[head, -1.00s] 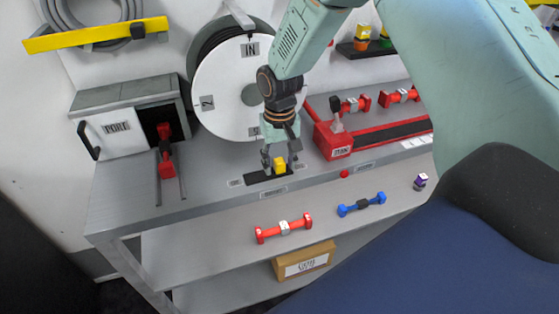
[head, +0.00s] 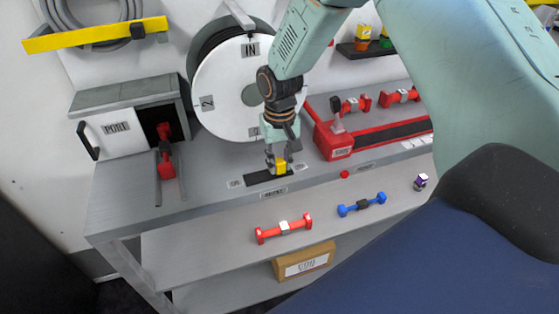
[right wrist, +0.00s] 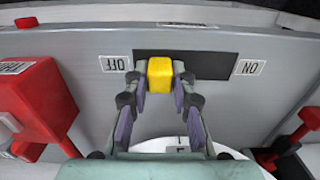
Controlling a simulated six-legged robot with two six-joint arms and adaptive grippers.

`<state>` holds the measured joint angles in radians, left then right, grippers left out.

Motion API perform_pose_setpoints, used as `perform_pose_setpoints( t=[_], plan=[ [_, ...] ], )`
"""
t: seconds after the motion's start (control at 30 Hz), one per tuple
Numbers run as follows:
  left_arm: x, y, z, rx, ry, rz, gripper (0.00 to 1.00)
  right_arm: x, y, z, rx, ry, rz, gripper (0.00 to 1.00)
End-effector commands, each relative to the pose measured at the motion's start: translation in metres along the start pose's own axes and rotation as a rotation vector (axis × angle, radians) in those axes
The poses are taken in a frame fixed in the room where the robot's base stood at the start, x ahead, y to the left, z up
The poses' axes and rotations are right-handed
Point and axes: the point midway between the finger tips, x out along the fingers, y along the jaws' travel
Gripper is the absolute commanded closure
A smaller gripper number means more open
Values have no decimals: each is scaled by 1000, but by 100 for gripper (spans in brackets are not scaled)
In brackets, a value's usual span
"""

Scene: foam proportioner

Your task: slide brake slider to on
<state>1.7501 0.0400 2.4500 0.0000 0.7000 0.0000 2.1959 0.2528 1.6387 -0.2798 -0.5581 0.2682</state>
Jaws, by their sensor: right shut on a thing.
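The brake slider is a yellow block (head: 281,168) on a black track (head: 257,179) at the front of the grey bench. It stands at the OFF end of the track, beside the OFF label (right wrist: 114,63). The ON label (right wrist: 249,67) is at the other end, which is the left end in the head view. My right gripper (head: 277,166) is shut on the yellow slider, with one finger on each side of it in the right wrist view (right wrist: 160,86). My left gripper is not in view.
A white reel disc (head: 225,90) stands behind the track. A red box (head: 332,140) is to its right, and a grey cabinet marked PORT (head: 115,127) is to its left. The black track is bare from the slider toward ON.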

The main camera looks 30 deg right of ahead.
Motion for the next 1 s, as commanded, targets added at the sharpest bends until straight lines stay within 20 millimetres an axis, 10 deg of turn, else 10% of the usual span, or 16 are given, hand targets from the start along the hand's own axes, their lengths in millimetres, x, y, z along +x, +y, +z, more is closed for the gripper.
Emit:
perform_pose_setpoints(
  t=[0.53, 0.9, 0.93, 1.0],
  plan=[
    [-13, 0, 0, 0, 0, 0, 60, -2, -59, 1, -3, -4, 3, 100],
    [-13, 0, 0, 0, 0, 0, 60, 0, -65, 1, 1, -3, 0, 100],
    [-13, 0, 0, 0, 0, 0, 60, 0, -65, 1, 2, -3, -1, 75],
    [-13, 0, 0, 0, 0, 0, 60, 0, -65, 1, 2, -3, -1, 69]
  ],
)
